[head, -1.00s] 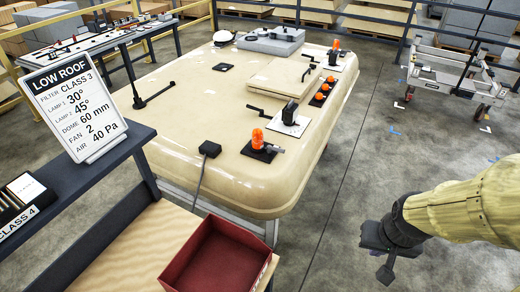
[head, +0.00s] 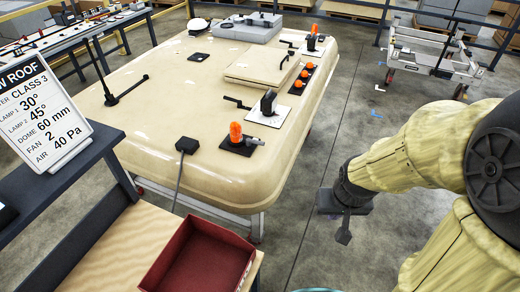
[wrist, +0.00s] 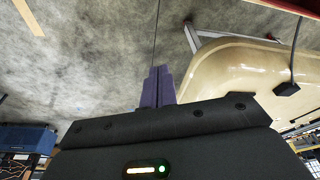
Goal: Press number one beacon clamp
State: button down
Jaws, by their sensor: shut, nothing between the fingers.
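A cream cab roof (head: 190,150) rests on a metal trolley frame. An orange beacon (head: 236,132) stands upright on a black plate at the roof's near right corner, with a small grey clamp (head: 255,141) on its right side. A second orange beacon (head: 314,29) with a dark plate stands at the far right end. I cannot read a number on either. My gripper (head: 343,236) hangs over the floor, right of the roof and clear of it. In the wrist view its purple fingers (wrist: 158,86) are together and empty, with the roof (wrist: 235,60) beyond.
A red bin (head: 205,255) on a wooden bench and a sign (head: 40,115) stand at near left. A trolley (head: 425,65) stands far right; floor between is clear.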

jog(key=w+a+f+n+t+b, duration=0.2)
jog(key=w+f+n+t, duration=0.3)
jog(key=w, duration=0.5)
jog(key=w+a+f+n+t+b, duration=0.2)
jog(key=w+f+n, duration=0.1)
jog(key=w+f, duration=0.5)
jog(key=w+a+n+t+y+b, duration=0.1)
jog(key=w+a+n+t+y, duration=0.1)
jog(key=a+n, duration=0.4)
jog(key=w+a+n+t+y+b, duration=0.1)
jog(key=w+a+n+t+y, duration=0.2)
jog(key=a+n+y, duration=0.2)
jog(key=shift+w+a+n+b, duration=0.15)
jog(key=shift+a+n+b, duration=0.25)
jog(key=shift+a+n, duration=0.7)
jog(key=shift+w, duration=0.15)
jog(key=p, duration=0.3)
send_near(254, 142)
jog(key=a, duration=0.3)
jog(key=shift+w, duration=0.4)
jog(key=w, duration=0.2)
jog(key=w+d+p, duration=0.1)
jog(key=shift+d+f, duration=0.1)
jog(key=shift+f, duration=0.25)
jog(key=shift+w+d+f, duration=0.1)
jog(key=shift+w+f, duration=0.1)
jog(key=shift+w, duration=0.2)
